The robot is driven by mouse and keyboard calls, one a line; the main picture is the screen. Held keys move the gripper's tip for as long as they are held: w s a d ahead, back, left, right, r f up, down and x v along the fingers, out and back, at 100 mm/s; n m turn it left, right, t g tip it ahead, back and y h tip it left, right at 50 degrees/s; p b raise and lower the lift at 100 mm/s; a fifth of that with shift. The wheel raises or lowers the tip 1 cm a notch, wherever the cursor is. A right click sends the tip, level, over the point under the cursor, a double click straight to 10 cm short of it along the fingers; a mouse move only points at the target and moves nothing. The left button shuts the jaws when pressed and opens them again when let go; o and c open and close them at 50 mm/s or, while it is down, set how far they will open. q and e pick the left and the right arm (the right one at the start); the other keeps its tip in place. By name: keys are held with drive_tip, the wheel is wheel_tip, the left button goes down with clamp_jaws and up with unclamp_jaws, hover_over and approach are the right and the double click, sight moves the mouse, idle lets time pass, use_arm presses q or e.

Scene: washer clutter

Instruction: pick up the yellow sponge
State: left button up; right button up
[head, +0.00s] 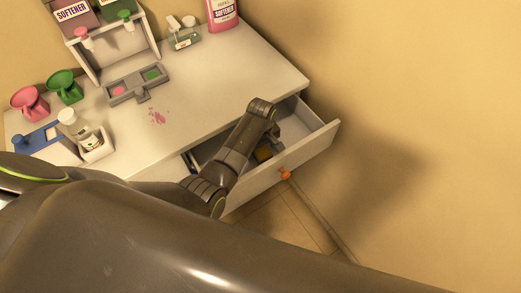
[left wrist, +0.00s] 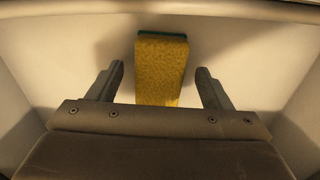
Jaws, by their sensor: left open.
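The yellow sponge (left wrist: 160,72) with a green edge lies in an open drawer, between the two open fingers of my left gripper (left wrist: 160,84) in the left wrist view. Gaps show on both sides, so the fingers do not touch it. Its near end is hidden behind the gripper body. In the head view a small part of the sponge (head: 263,154) shows below my left gripper (head: 272,140), which reaches down into the drawer. My right gripper is not in view.
The open drawer (head: 315,143) has raised walls around the gripper and an orange knob (head: 285,174) on its front. The white counter (head: 215,85) above carries softener boxes, a pink bottle (head: 222,14), scoops and a grey tray (head: 136,86). A pink spill (head: 157,116) marks the counter.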

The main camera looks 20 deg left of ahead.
sight(261, 150)
use_arm(q)
drive_tip(key=shift+f, duration=0.45)
drive_tip(key=c, duration=1)
drive_tip(key=shift+r, duration=5.05)
drive_tip(key=shift+c, duration=0.2)
